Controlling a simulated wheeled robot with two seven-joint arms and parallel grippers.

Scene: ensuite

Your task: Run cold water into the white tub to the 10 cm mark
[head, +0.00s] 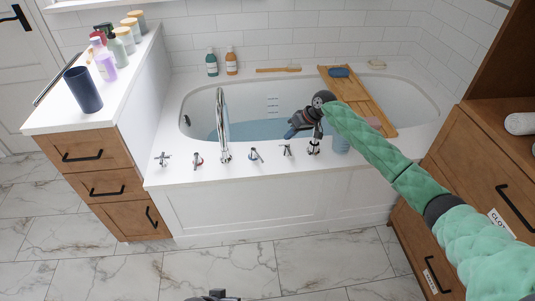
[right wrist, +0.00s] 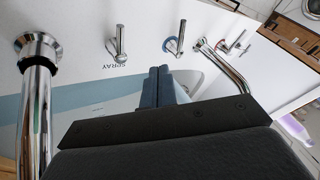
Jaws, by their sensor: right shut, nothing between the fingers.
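The white tub (head: 187,98) has bluish water (head: 245,130) in it. Several short marks (head: 272,106) run up its far inner wall, too small to read. The chrome spout (head: 222,122) rises from the front rim; I cannot tell if water flows. The blue-marked lever (head: 256,155) stands right of the spout, the red-marked lever (head: 198,161) left of it. My right gripper (head: 291,133) is shut and empty over the tub's front side. In the right wrist view its fingertips (right wrist: 158,72) are apart from the blue-ringed lever (right wrist: 174,44). A dark part (head: 214,296), perhaps my left gripper, shows at the bottom edge.
The lever (right wrist: 117,46) near the SPRAY lettering is close to my right gripper. A chrome post (right wrist: 38,110) stands beside it. A wooden tray (head: 352,98) spans the tub. Drawer units stand left (head: 90,155) and right (head: 455,165). The floor in front is clear.

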